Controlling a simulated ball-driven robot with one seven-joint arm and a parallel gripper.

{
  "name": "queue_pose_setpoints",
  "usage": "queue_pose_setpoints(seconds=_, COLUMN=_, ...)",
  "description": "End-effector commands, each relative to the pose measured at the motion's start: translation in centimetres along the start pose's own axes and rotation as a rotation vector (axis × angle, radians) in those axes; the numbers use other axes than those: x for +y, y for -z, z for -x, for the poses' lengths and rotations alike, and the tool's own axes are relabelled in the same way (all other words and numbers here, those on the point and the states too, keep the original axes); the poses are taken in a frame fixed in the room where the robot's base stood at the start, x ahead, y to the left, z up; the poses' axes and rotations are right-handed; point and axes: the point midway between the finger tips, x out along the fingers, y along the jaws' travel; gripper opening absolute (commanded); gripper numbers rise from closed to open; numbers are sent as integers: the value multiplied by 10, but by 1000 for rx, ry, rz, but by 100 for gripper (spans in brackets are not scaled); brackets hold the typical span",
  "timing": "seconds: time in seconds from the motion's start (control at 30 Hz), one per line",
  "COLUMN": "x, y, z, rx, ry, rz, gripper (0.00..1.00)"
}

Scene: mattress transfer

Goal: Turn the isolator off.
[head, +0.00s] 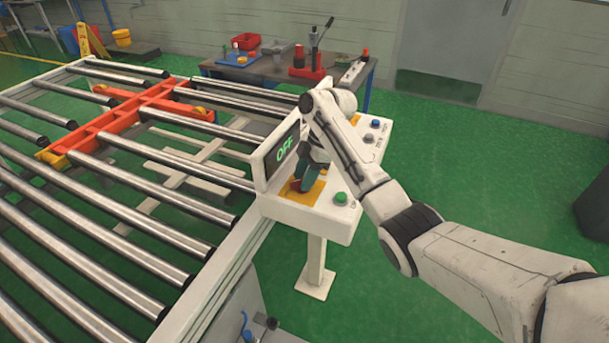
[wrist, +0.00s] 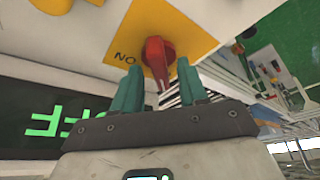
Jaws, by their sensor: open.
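The isolator's red rotary handle (wrist: 157,56) sits on a yellow plate (wrist: 196,42) on the control box, with the lettering "NO" showing upside down beside it in the wrist view. My gripper (wrist: 155,75) is open, its two green fingers on either side of the handle's lower end; I cannot tell whether they touch it. In the head view my gripper (head: 312,175) is over the yellow plate (head: 303,191), and my arm and gripper hide most of the handle. The control box's display (head: 284,150) reads "OFF" in green; it also shows in the wrist view (wrist: 65,124).
A green button (head: 341,198) is at the box's near corner and a blue button (head: 375,124) at its far end. The box stands on a post beside a roller conveyor (head: 100,215) with an orange frame (head: 125,118). A workbench (head: 262,72) with tools stands behind.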

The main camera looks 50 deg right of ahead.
Motion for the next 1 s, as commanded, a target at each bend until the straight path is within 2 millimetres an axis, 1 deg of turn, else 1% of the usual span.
queue_pose_setpoints(seconds=0.17, x=0, y=0, z=4, rx=0, ry=-1, rz=-1, gripper=43)
queue_pose_setpoints(seconds=0.27, x=1, y=0, z=15, rx=1, ry=-3, rz=0, gripper=43)
queue_pose_setpoints(seconds=0.47, x=1, y=-1, z=53, rx=0, ry=-4, rz=1, gripper=43)
queue_pose_setpoints(seconds=0.5, x=1, y=0, z=66, rx=-1, ry=-5, rz=0, gripper=43)
queue_pose_setpoints(seconds=0.53, x=1, y=0, z=72, rx=-1, ry=-4, rz=-1, gripper=43)
queue_pose_setpoints(seconds=0.7, x=1, y=0, z=97, rx=-2, ry=-2, rz=-1, gripper=43)
queue_pose_setpoints(seconds=0.8, x=0, y=0, z=104, rx=-1, ry=-1, rz=0, gripper=43)
queue_pose_setpoints(seconds=1.0, x=0, y=0, z=108, rx=0, ry=0, rz=0, gripper=43)
